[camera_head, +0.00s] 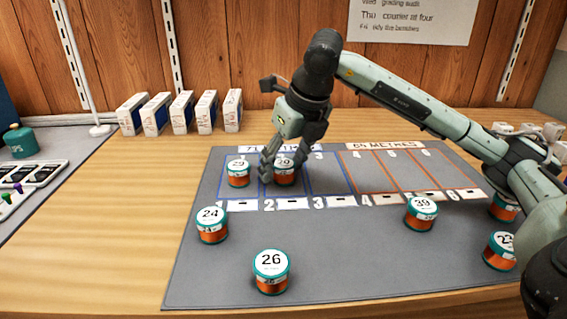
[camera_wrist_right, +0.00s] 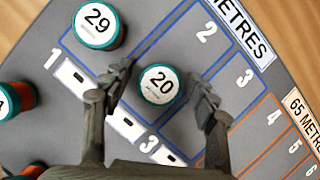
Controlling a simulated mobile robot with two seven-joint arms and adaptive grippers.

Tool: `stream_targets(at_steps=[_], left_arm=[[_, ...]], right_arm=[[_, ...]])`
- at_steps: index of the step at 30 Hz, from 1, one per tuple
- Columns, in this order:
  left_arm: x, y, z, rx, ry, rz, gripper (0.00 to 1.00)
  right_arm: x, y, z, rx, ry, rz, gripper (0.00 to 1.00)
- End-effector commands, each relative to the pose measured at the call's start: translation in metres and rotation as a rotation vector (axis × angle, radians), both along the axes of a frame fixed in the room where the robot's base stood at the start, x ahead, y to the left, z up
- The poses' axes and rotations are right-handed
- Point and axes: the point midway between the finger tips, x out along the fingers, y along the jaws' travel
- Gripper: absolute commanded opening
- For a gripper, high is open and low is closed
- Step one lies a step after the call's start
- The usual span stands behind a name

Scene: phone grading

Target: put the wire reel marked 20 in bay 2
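The wire reel marked 20 (camera_head: 285,174) is teal and copper with a white top. It stands upright in bay 2 of the grey mat (camera_head: 330,250), beside the reel marked 29 (camera_head: 238,174) in bay 1. My right gripper (camera_head: 284,168) is low over reel 20, with one finger on each side. In the right wrist view, reel 20 (camera_wrist_right: 159,84) sits between the fingers of the right gripper (camera_wrist_right: 162,80), with a small gap showing on both sides. The gripper looks open. My left gripper is not in view.
Reels 24 (camera_head: 212,225), 26 (camera_head: 271,271) and 39 (camera_head: 420,212) stand on the mat's front part, with more at the right under my arm. Bays 3 to 6 look empty. Several white boxes (camera_head: 181,112) stand behind the mat.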

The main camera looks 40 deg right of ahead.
Motion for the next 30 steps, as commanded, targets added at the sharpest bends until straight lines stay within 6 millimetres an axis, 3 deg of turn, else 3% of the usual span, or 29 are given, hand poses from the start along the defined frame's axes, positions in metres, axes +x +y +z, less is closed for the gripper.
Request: stream_targets(at_steps=[9,11,21,30], left_arm=[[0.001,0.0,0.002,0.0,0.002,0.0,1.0],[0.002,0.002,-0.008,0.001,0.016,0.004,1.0],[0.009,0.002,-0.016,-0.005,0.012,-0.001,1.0],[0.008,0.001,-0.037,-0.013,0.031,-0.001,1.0]], right_arm=[[0.0,0.0,0.004,0.0,0.0,0.0,0.59],[-0.002,0.0,0.009,0.001,-0.002,0.0,0.59],[-0.028,-0.001,0.076,0.0,-0.005,0.0,0.59],[-0.044,-0.002,0.112,0.0,-0.002,0.0,0.59]])
